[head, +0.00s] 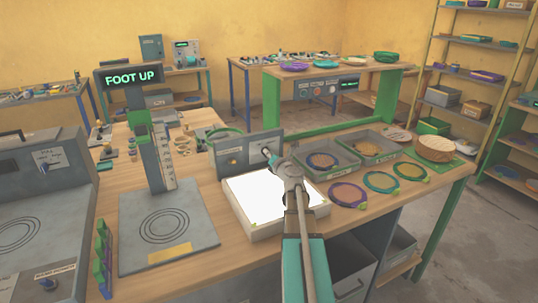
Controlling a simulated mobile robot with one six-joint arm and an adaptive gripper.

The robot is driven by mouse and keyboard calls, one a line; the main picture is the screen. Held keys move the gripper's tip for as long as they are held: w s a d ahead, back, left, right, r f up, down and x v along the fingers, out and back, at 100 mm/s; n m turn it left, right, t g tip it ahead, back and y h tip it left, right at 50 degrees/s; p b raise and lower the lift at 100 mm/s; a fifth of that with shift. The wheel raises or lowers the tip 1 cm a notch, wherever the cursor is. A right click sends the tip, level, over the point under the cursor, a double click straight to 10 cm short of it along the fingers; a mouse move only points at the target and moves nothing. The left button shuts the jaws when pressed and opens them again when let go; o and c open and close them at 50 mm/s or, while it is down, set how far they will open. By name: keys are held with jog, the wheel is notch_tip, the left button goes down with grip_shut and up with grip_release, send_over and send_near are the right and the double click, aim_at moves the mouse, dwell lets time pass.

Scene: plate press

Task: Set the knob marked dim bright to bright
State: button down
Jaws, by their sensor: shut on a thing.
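A grey control panel (250,147) stands at the back edge of a lit white light box (262,200) on the wooden bench. A small dark knob (233,162) shows on the panel's left part, under a pale label too small to read. My gripper (267,152) reaches over the light box to the panel's right part. It is shut on a knob there, which the fingers hide. I cannot read the dim bright marking or tell which way the held knob points. The light box's surface glows bright white.
Left of the light box is a press with a grey plate (150,252) and a sign reading FOOT UP (130,77). Grey trays (327,173) and coloured rings (348,195) lie to the right. A green hoop (226,133) is behind the panel.

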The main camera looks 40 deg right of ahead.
jog(key=shift+a, duration=0.1)
jog(key=c, duration=0.7)
grip_release()
jog(key=shift+o, duration=0.2)
jog(key=shift+s, duration=0.1)
jog(key=v, duration=1.1)
jog(key=shift+s, duration=0.4)
